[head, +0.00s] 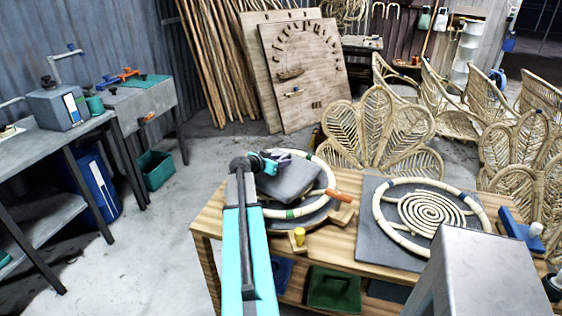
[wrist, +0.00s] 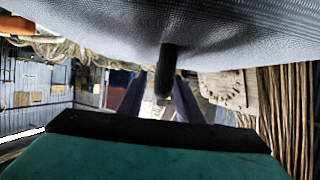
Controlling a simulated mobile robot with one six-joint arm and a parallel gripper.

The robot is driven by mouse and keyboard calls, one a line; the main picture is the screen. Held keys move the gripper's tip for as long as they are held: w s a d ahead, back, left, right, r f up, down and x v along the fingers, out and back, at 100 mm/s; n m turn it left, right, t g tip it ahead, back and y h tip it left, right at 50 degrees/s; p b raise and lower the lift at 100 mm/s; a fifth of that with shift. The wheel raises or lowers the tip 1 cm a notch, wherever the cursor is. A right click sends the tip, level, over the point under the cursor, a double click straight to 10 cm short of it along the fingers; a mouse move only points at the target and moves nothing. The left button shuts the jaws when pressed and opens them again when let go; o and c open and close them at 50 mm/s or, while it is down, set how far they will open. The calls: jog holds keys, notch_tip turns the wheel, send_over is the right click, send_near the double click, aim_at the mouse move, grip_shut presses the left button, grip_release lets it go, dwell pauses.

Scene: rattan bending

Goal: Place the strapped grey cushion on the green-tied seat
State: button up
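The grey cushion (head: 288,183) is over the left part of a round rattan seat ring (head: 331,174) with a green tie (head: 290,213), on the wooden bench. It hides part of the ring; I cannot tell whether it rests fully on it. My gripper (head: 281,157) is at the cushion's far-left side. In the wrist view, the cushion's grey underside or face (wrist: 90,30) fills the top, and its black strap (wrist: 168,72) stands between the two dark fingers (wrist: 162,85). The fingers are apart, with a gap visible beside the strap.
A second rattan ring with blue ties (head: 399,243) and a spiral lies on a grey mat to the right. A yellow peg block (head: 299,237) and an orange-handled tool (head: 339,195) are close to the green-tied ring. Rattan chairs (head: 378,135) stand behind the bench.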

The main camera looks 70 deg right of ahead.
jog(key=b+v, duration=0.3)
jog(key=v, duration=0.9)
jog(key=shift+a, duration=0.1)
dwell(0.7)
